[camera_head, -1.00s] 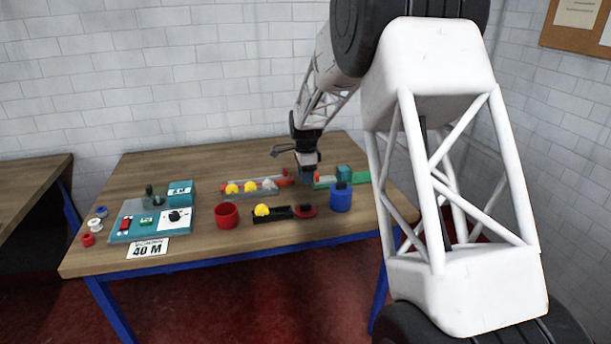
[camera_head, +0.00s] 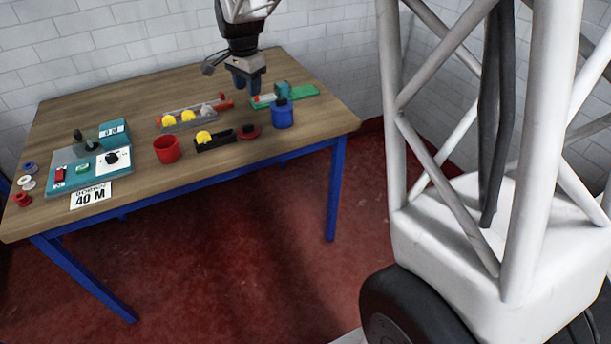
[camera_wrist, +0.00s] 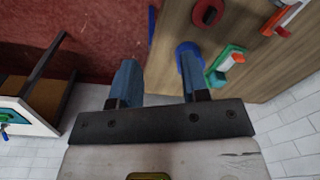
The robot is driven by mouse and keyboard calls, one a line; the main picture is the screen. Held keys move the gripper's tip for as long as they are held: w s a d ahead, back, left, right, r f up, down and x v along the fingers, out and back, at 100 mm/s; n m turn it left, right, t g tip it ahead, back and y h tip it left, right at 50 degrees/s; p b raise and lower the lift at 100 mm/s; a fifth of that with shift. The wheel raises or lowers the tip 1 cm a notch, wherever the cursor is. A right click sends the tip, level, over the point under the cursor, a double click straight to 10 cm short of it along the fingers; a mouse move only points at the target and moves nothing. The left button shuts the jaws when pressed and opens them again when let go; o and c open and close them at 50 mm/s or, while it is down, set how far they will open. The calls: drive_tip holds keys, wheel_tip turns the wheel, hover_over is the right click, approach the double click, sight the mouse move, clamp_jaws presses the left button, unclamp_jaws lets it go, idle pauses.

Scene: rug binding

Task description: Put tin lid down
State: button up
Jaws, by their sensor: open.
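The red tin lid (camera_head: 249,132) with a black knob lies flat on the table, between the black tray and the blue tin. In the wrist view the lid (camera_wrist: 207,12) shows at the top. My gripper (camera_head: 246,84) hangs above the table, behind the lid in the head view. Its two blue fingers (camera_wrist: 159,82) are spread apart with nothing between them, and it is clear of the lid. A red tin (camera_head: 167,150) stands open at the left of the black tray. The blue tin (camera_head: 282,117) has a black knob on top and stands right of the lid.
The black tray (camera_head: 216,143) holds a yellow piece. A grey rack (camera_head: 188,124) with yellow and grey pieces lies behind it. A green board (camera_head: 298,97) with a teal block lies at the back right. A teal control panel (camera_head: 90,165) fills the left. The right front table is clear.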

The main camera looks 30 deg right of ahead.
drive_tip(key=s+a+r+n+t, duration=0.1)
drive_tip(key=s+r+n, duration=0.2)
drive_tip(key=s, duration=0.8)
drive_tip(key=s+a+r+n, duration=0.1)
drive_tip(key=s+r+n, duration=0.25)
drive_tip(key=s, duration=0.75)
drive_tip(key=s+f+n, duration=0.1)
drive_tip(key=s+n, duration=0.2)
drive_tip(key=s, duration=0.6)
drive_tip(key=s+f+n, duration=0.2)
drive_tip(key=s+n, duration=0.1)
drive_tip(key=s, duration=0.6)
drive_tip(key=shift+a+f+t, duration=0.25)
drive_tip(key=shift+a+t, duration=0.1)
drive_tip(key=shift+t, duration=0.05)
